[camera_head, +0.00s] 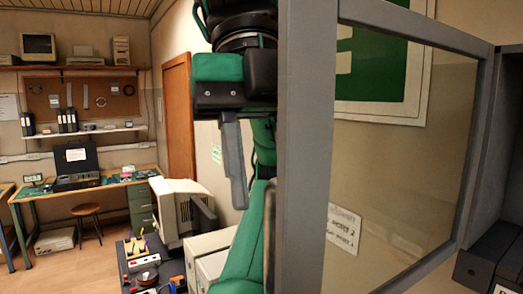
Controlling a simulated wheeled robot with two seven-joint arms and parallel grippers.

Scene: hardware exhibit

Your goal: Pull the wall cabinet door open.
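The wall cabinet door (307,190) is a glass pane in a grey frame. It stands swung out from the cabinet (507,150) at the right, with its free edge close to me. The wall and a green sign show through its glass. My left gripper (236,205), with a green and black body, is just left of the door's free edge in the picture, its grey finger pointing down. Only one finger can be made out, so its opening and any contact with the door are unclear. My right gripper is not in view.
Dark binders (490,262) stand inside the cabinet at the lower right. Below the gripper are an old monitor (186,207) and a dark table with small parts (140,255). A workbench (85,190) and stool (88,213) stand at the far left, with open floor before them.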

